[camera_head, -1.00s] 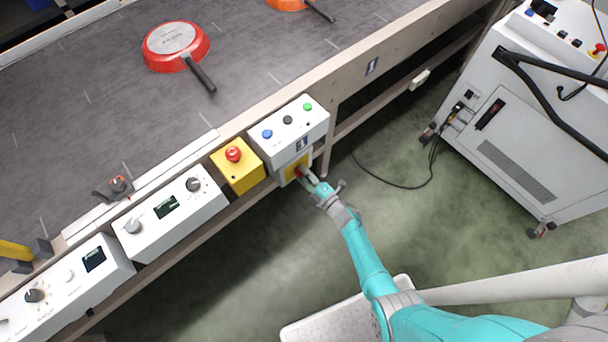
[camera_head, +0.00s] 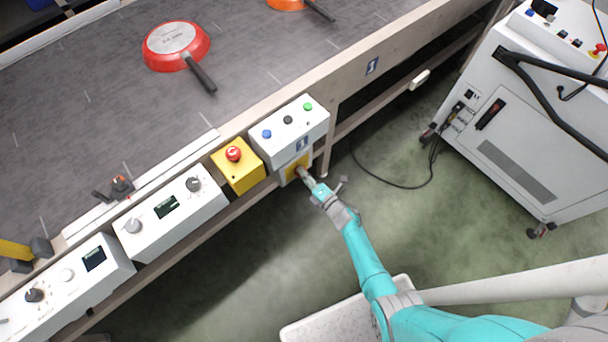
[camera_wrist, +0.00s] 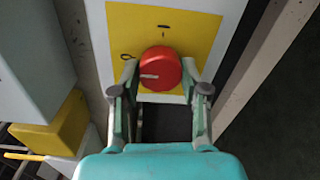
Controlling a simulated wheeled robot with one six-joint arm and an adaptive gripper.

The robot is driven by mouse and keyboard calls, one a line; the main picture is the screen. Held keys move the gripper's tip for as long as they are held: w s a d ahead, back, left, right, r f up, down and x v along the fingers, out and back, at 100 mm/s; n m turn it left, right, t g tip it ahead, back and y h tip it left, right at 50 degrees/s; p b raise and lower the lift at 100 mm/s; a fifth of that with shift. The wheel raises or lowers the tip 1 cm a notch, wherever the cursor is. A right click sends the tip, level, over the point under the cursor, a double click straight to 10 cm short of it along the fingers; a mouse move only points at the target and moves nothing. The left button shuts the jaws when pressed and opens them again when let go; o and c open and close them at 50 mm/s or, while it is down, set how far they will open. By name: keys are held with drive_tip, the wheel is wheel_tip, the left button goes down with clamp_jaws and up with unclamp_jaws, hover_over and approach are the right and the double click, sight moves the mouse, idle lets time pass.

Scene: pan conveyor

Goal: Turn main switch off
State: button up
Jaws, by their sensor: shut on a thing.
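The main switch is a round red knob (camera_wrist: 160,69) on a yellow plate (camera_wrist: 195,32) in the wrist view. The white mark on the knob points left, towards the "O" on the plate; an "I" is marked above the knob. My gripper (camera_wrist: 160,75) is shut on the knob, one finger on each side. In the head view my gripper (camera_head: 306,176) reaches the yellow plate (camera_head: 291,170) below the white box with buttons (camera_head: 290,133), and hides the knob there.
A yellow box with a red emergency button (camera_head: 233,154) stands left of the white button box. White control boxes (camera_head: 168,212) line the conveyor (camera_head: 95,90), which carries a red pan (camera_head: 176,46). A white cabinet (camera_head: 525,130) stands at right, with a cable on the floor.

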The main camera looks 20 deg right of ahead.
drive_tip(key=o, duration=1.1)
drive_tip(key=shift+o, duration=0.2)
drive_tip(key=shift+s, duration=0.1)
drive_tip(key=v, duration=1.2)
drive_tip(key=shift+a+r, duration=0.1)
